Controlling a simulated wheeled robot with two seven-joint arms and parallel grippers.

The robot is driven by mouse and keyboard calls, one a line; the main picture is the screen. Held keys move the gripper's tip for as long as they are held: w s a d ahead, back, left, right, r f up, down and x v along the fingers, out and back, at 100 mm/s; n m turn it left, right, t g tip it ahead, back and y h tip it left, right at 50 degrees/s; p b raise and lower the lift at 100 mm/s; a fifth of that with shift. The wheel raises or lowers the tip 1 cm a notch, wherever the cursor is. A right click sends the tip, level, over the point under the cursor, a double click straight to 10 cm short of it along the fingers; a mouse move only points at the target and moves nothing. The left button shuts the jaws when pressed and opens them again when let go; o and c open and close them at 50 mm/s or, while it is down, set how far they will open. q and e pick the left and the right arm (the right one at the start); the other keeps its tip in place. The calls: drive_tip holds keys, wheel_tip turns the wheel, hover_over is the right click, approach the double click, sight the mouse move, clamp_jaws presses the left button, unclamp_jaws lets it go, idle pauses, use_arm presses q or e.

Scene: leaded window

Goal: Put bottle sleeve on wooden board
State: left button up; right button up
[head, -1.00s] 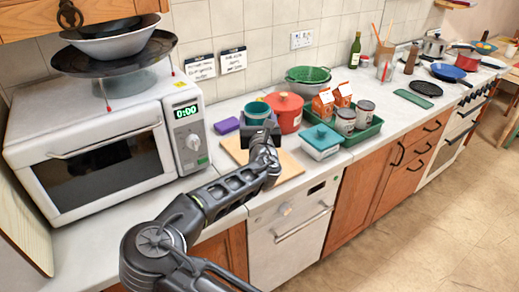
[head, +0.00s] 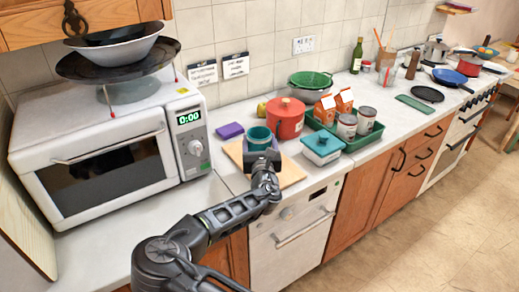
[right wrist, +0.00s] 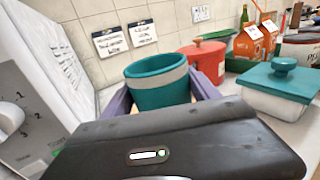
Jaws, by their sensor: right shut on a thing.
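The bottle sleeve is a teal open-topped cylinder (head: 259,136) with a grey band, upright over the wooden board (head: 292,173). My right gripper (head: 261,152) is shut on it from the near side. In the right wrist view the sleeve (right wrist: 158,88) sits between the two purple-grey fingers (right wrist: 160,100). The gripper body hides its lower part, so I cannot tell whether its base touches the board. The board is light wood, flat on the counter, partly covered by my gripper and arm. My left gripper is out of view.
A microwave (head: 100,150) stands left of the board. A purple sponge (head: 230,130), a red pot (head: 285,120) and a teal-lidded white box (head: 322,146) stand close around it. A green tray (head: 367,138) with cartons and cans is farther right.

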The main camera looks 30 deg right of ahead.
wheel_tip(320, 180, down, 3)
drive_tip(key=shift+f, duration=0.1)
drive_tip(key=shift+f, duration=0.15)
drive_tip(key=o, duration=1.4)
drive_tip(key=shift+c, duration=0.2)
drive_tip(key=b+v, duration=0.3)
drive_tip(key=v, duration=0.9)
